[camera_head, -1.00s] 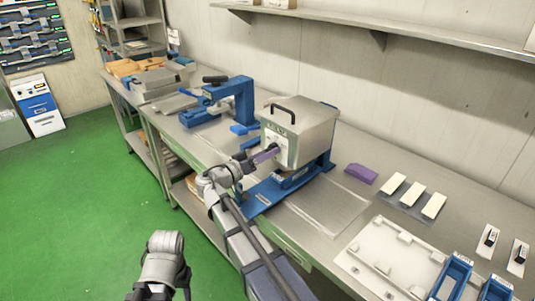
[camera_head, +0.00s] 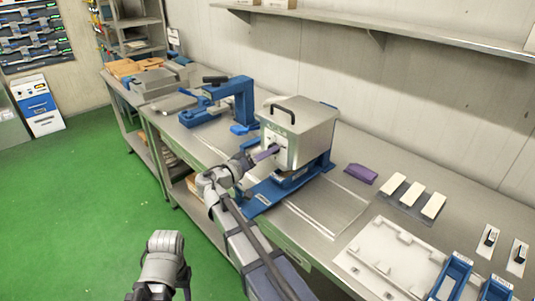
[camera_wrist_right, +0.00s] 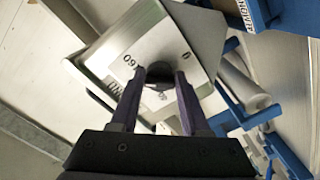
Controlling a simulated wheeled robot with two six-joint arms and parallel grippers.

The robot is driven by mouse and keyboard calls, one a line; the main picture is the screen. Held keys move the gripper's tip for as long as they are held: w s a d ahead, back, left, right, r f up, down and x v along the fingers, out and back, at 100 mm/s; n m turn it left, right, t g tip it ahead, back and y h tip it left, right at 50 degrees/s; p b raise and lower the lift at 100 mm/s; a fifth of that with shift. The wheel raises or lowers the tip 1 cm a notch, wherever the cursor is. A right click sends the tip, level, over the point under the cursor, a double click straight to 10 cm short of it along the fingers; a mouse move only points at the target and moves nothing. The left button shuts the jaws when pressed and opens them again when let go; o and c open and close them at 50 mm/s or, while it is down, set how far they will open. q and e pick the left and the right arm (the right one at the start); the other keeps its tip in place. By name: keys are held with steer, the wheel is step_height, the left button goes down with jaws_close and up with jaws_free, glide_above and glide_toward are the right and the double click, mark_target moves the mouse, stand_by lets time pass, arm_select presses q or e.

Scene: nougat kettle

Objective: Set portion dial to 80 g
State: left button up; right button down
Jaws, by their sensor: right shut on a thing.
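The kettle machine (camera_head: 300,128) is a grey metal box with a black top handle on a blue base. The portion dial is a round black knob (camera_wrist_right: 160,71) on a pale plate (camera_wrist_right: 150,48) on the box's front face. My right gripper (camera_head: 270,151) has its purple fingers shut on the knob; it also shows in the right wrist view (camera_wrist_right: 159,80). Printed marks, one like "60", show around the knob, tilted in the wrist view. The fingers hide part of the scale, and I cannot read the setting. My left arm shows at the lower left, its fingers out of view.
A blue press (camera_head: 225,102) stands left of the kettle on the steel bench. To the right lie a purple block (camera_head: 360,175), several white bars (camera_head: 413,195) and a white tray (camera_head: 388,262). A wall shelf (camera_head: 400,40) runs above. The green floor is clear at left.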

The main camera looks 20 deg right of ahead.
steer(key=shift+r+n, duration=0.1)
steer(key=shift+n, duration=3.9)
steer(key=shift+c, duration=1.9)
jaws_free()
steer(key=v, duration=0.8)
